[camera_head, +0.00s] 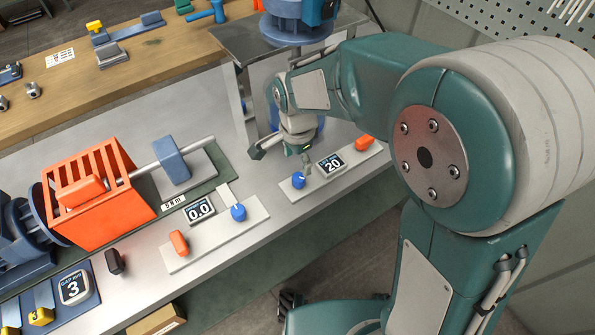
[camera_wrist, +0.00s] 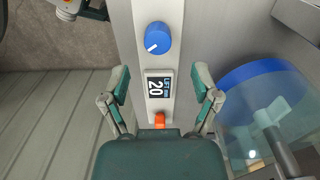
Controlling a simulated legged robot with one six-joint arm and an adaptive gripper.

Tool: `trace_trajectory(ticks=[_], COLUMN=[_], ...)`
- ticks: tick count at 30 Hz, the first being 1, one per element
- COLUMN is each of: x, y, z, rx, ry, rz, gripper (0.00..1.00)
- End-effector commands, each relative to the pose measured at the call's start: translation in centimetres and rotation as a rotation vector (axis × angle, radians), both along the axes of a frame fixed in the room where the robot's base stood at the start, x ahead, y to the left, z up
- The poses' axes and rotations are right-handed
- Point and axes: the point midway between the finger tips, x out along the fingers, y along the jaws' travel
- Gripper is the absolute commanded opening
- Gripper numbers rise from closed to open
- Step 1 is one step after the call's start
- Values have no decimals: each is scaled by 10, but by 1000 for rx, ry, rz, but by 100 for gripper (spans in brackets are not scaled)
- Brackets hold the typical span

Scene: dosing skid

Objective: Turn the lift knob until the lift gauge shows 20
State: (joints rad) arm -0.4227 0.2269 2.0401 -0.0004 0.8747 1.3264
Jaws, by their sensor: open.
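The lift gauge (camera_head: 331,164) is a small dark display on the right-hand pale panel and shows 20. It also reads 20 in the wrist view (camera_wrist: 158,87). The lift knob (camera_head: 299,180) is blue, at the left end of that panel. In the wrist view the knob (camera_wrist: 157,39) shows a white pointer mark toward the lower left. My gripper (camera_head: 282,158) is open and empty above the panel, beside the knob. In the wrist view its fingertips (camera_wrist: 161,80) are spread either side of the gauge, apart from the knob.
An orange handle (camera_head: 364,142) sits at the panel's other end. A second panel to the left has a gauge (camera_head: 200,209) showing 0.0, a blue knob (camera_head: 238,212) and an orange handle (camera_head: 179,243). A blue round machine (camera_head: 295,22) stands behind my gripper.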

Motion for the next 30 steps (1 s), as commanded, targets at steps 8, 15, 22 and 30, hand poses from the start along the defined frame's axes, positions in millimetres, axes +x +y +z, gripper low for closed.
trace_trajectory(ticks=[8,15,22,30], x=[1,0,0,-4], y=[2,1,1,-12], z=[45,51,51,63], rx=[0,-1,-1,10], ry=[-1,2,2,-26], rz=[1,0,0,41], gripper=[79,79,79,79])
